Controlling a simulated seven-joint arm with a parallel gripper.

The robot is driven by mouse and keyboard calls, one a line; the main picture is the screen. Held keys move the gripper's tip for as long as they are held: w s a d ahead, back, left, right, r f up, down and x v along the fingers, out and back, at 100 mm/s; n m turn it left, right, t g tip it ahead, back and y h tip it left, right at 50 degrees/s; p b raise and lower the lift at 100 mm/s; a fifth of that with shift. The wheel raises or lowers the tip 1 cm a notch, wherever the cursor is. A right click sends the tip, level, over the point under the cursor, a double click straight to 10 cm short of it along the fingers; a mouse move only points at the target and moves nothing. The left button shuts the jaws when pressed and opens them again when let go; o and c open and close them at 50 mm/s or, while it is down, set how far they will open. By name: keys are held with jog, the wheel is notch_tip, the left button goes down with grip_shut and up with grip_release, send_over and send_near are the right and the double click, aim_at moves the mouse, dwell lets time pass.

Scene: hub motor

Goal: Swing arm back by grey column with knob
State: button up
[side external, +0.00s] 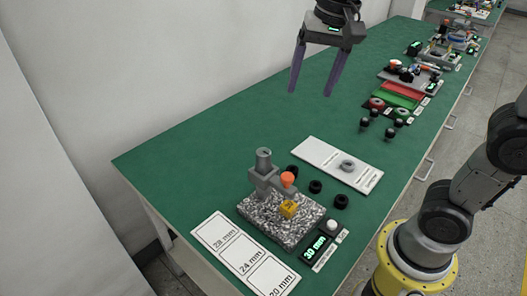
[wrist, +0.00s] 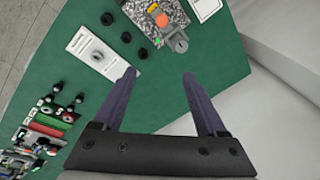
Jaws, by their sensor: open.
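The grey column (side external: 264,160) stands upright at the back of a speckled granite base (side external: 274,222) in the side view. A grey arm (side external: 274,184) reaches from the column toward the right, with an orange knob (side external: 287,179) near its end. A yellow block (side external: 288,209) sits on the base below the knob. In the wrist view the column (wrist: 177,42) and orange knob (wrist: 161,19) show at the top. My gripper (side external: 312,94) is open and empty, high above the table and behind the column. Its two purple fingers (wrist: 158,76) are spread wide in the wrist view.
A white card with a grey ring (side external: 347,166) lies right of the base, with several black rings (side external: 315,187) between. A 30 mm display (side external: 316,248) stands in front. A size card (side external: 243,255) lies at the left. Red and green trays (side external: 398,97) sit farther back. The table's back left is clear.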

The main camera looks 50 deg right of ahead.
jog(key=w+a+f+g, duration=0.1)
jog(key=w+a+f, duration=0.1)
jog(key=w, duration=0.4)
jog(key=g, duration=0.1)
send_near(263, 152)
notch_tip(263, 152, down, 10)
jog(key=shift+w+f, duration=0.1)
jog(key=shift+f, duration=0.05)
grip_shut()
dwell(1.3)
